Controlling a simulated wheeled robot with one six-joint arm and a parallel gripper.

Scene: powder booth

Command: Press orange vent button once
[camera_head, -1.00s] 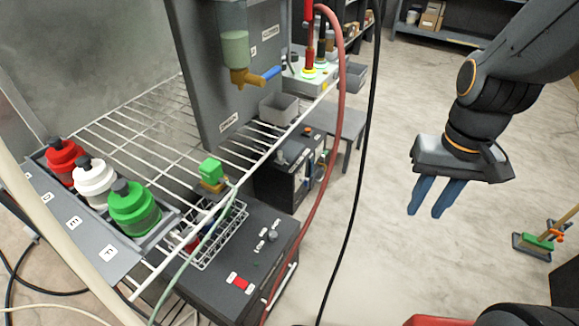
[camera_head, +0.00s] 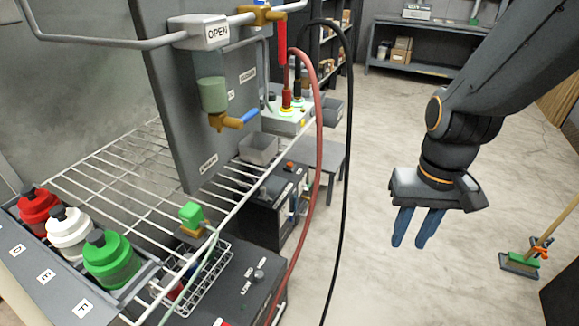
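A small orange-red button (camera_head: 291,165) shows on top of the dark box (camera_head: 271,203) below the wire rack, left of the red hose. Its label is too small to read, so I cannot tell whether it is the vent button. My gripper (camera_head: 408,245) hangs at the right over open floor, well apart from the box. Its two blue fingers point down with a gap between them, and nothing is held.
A red hose (camera_head: 318,140) and a black cable (camera_head: 347,150) hang between the box and my gripper. A broom (camera_head: 520,264) stands at right. The middle floor is clear.

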